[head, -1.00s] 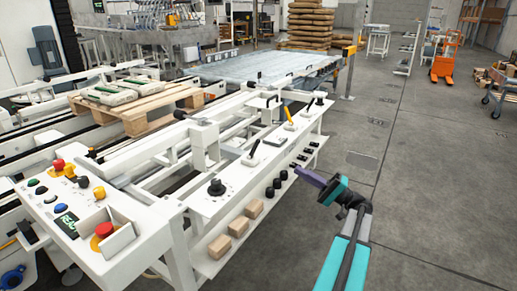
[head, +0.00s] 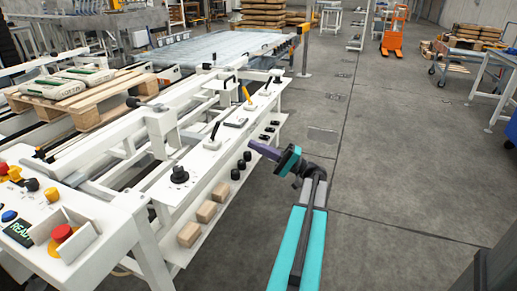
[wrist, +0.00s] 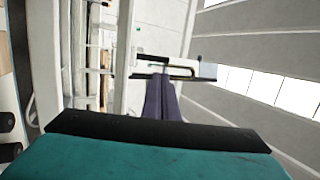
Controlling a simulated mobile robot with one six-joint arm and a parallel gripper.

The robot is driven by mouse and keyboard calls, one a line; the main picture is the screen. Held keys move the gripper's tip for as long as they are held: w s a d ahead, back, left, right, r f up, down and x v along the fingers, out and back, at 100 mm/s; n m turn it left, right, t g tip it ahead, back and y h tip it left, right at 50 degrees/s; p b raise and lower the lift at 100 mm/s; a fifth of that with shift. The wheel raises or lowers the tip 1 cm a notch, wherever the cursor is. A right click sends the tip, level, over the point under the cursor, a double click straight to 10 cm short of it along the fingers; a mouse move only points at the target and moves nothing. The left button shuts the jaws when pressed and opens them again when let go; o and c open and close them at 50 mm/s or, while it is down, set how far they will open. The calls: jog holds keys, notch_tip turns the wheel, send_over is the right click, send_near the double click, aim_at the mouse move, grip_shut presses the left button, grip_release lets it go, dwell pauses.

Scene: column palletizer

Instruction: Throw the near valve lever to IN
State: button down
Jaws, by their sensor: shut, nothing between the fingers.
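The near valve lever (head: 214,132) is a black handle on the white panel top, standing up with a slight lean to the right. A yellow lever (head: 247,95) and another black lever (head: 269,81) stand farther along the panel. I cannot read the IN marking. My gripper (head: 252,144), with purple fingers, is shut and empty. In the head view it is just right of the panel's front edge, apart from the near lever. In the wrist view its fingers (wrist: 160,97) point at a dark bar and a frame that I cannot identify.
A black knob (head: 179,174) sits at the panel's near end. Wooden blocks (head: 206,211) and several round black knobs (head: 240,166) are on the lower front. A control console (head: 88,235) with a red button is at lower left. Open floor (head: 400,190) lies right.

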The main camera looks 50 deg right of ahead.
aim_at(215, 132)
jog(key=b+x, duration=0.2)
jog(key=x, duration=0.9)
